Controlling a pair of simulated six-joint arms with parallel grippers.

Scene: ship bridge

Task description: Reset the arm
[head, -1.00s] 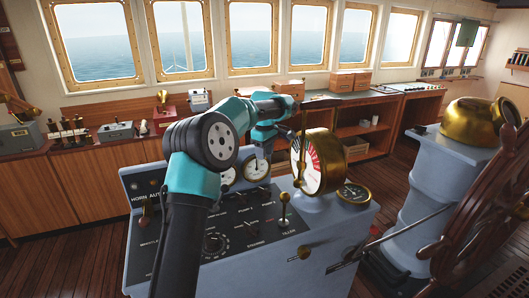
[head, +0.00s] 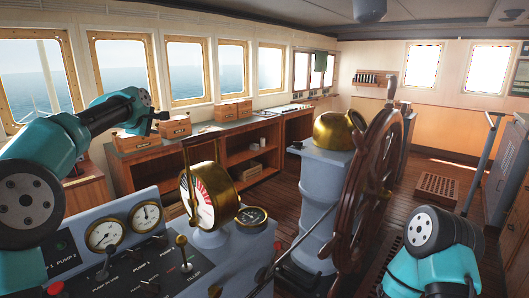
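My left arm comes in from the left in the head view. Its gripper (head: 160,117) is small and partly hidden by its own wrist, above and behind the grey console (head: 75,222), to the left of the brass-rimmed telegraph dial (head: 204,198). I cannot make out its fingers well enough to tell open from shut, and I see nothing held. My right arm shows only as a teal and dark joint at the lower right, in front of the wooden wheel. Its gripper is not in view.
The console carries gauges (head: 106,235) and a small tiller lever (head: 183,254). A wooden ship's wheel (head: 366,178) and a brass-topped grey pedestal (head: 318,185) stand right of it. Wooden boxes (head: 175,126) sit on the window counter. The plank floor at back right is mostly open.

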